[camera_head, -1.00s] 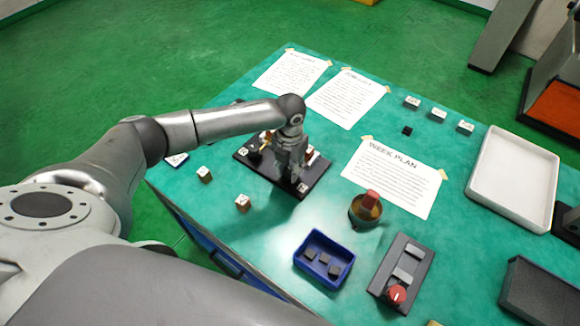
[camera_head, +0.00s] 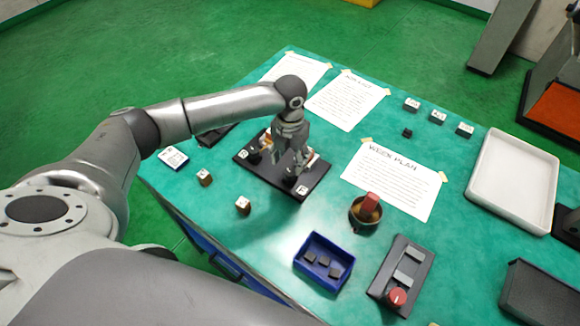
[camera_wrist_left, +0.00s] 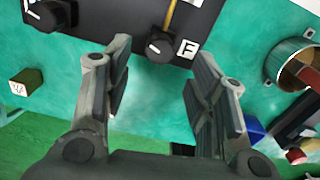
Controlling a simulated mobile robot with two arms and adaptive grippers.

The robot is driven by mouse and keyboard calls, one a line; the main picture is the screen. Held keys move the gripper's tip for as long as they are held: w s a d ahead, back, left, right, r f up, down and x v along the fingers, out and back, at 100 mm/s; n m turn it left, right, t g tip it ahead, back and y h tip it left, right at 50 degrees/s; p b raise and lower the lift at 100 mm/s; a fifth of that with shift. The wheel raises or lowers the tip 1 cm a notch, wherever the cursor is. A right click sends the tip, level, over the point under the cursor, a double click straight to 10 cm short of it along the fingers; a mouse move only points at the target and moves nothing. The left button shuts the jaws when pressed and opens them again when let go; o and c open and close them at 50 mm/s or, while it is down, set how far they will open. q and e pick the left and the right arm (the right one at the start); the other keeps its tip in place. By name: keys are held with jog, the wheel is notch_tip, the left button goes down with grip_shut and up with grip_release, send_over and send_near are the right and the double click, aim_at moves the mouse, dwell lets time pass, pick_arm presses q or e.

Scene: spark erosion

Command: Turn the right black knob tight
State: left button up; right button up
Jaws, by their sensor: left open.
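A black plate (camera_head: 262,178) lies on the green table with black knobs and small white labels. The right black knob (camera_head: 290,174) is at the plate's near right part, partly hidden by my gripper; it shows in the left wrist view (camera_wrist_left: 160,46) with a white pointer mark, beside a label (camera_wrist_left: 187,48). A left black knob (camera_head: 253,157) also shows in the left wrist view (camera_wrist_left: 52,14). My left gripper (camera_head: 288,160) is open and empty just above the right knob. In the wrist view (camera_wrist_left: 160,65) the knob appears between its spread fingertips, apart from both. My right gripper is out of view.
Small cubes (camera_head: 242,204) lie left of the plate. A bowl with a red item (camera_head: 365,210), a blue tray (camera_head: 308,278) and a grey block with a red knob (camera_head: 415,260) stand to the right. Papers (camera_head: 392,180) lie behind.

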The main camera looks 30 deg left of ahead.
aim_at(290, 172)
pick_arm(q)
notch_tip(290, 172, up, 7)
jog(key=shift+f, duration=0.2)
jog(key=shift+s+f, duration=0.1)
dwell(0.5)
